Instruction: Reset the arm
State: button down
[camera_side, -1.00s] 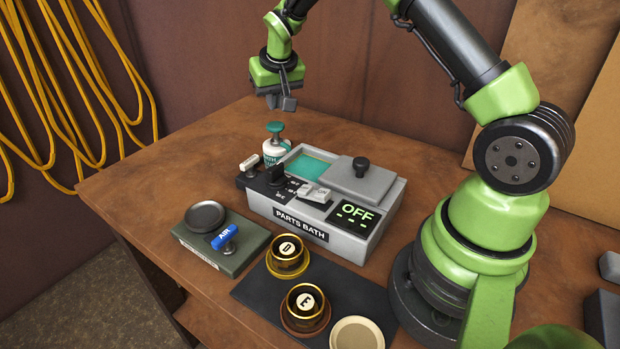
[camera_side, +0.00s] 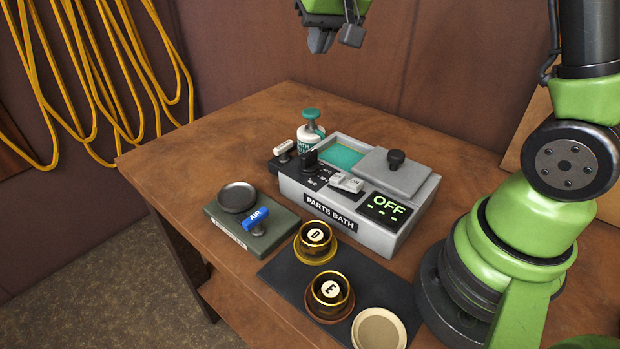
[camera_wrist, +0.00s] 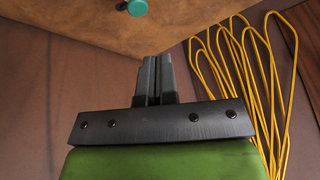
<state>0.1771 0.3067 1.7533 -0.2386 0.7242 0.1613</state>
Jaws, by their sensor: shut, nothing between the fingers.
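My gripper (camera_side: 336,38) hangs high above the back of the bench at the top of the side view. It is shut and empty, well clear of everything below it. In the wrist view its two grey fingers (camera_wrist: 154,78) are together, with the bench edge and the wall beyond. My arm stands raised at the right of the side view.
The parts bath (camera_side: 330,215) shows OFF, its lid beside the open teal basin. A teal-capped bottle (camera_side: 310,135) stands behind it. A green box with a blue AIR handle (camera_side: 256,221), brass cups D (camera_side: 316,240) and E (camera_side: 330,295), and a beige disc (camera_side: 379,329) stand in front.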

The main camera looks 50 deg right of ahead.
jog(key=s+a+r+t+y, duration=0.1)
jog(key=s+a, duration=0.4)
jog(key=s, duration=0.5)
jog(key=s+a+r+n+t+y, duration=0.1)
jog(key=s+a+r+y, duration=0.1)
jog(key=s, duration=0.9)
jog(key=a+r, duration=0.1)
jog(key=a, duration=0.1)
jog(key=shift+s+a+r+n, duration=0.25)
jog(key=shift+a+n, duration=0.05)
jog(key=shift+a, duration=0.05)
